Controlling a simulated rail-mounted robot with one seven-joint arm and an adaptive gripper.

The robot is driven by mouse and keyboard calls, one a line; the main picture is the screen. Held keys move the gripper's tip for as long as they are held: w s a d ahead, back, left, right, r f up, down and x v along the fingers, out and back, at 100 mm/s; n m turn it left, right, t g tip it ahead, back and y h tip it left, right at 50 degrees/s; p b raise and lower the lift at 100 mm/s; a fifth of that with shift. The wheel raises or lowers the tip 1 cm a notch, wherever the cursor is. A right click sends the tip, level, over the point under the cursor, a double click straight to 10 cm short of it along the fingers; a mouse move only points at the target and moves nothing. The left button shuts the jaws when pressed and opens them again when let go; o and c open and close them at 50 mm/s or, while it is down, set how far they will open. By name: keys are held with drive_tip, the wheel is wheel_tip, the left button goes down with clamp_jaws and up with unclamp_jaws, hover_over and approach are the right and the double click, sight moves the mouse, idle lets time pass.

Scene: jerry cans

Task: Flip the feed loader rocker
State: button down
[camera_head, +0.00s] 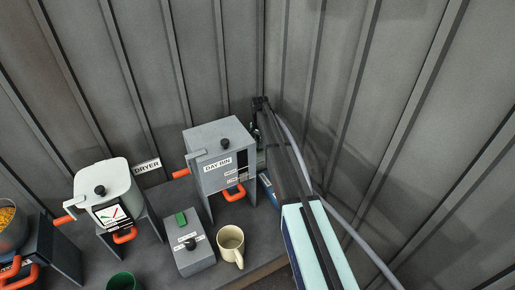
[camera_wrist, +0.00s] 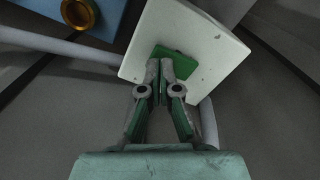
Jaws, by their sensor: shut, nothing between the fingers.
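In the wrist view a green rocker (camera_wrist: 183,57) sits on a pale cream plate (camera_wrist: 190,25). My gripper (camera_wrist: 166,63) is shut and empty, with its fingertips over the near-left part of the rocker. Contact between tips and rocker cannot be told. The fingers hide part of the rocker. In the head view my arm runs up the right side of the bench, and my gripper cannot be made out there. A grey box (camera_head: 196,258) with a green piece (camera_head: 181,218) on top and a black knob stands at the front; I cannot tell whether this is the same rocker.
The day bin (camera_head: 217,153) stands left of my arm, with orange handles. The dryer (camera_head: 103,190) is further left. A beige mug (camera_head: 231,245) and green cup (camera_head: 122,281) stand at the front. A blue object (camera_head: 268,187) is partly behind my arm. Corrugated walls close the back and right.

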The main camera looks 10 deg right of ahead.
drive_tip(key=shift+f+b, duration=0.3)
drive_tip(key=shift+f, duration=0.45)
idle(0.3)
drive_tip(key=shift+r+p, duration=1.3)
drive_tip(key=shift+r, duration=2.2)
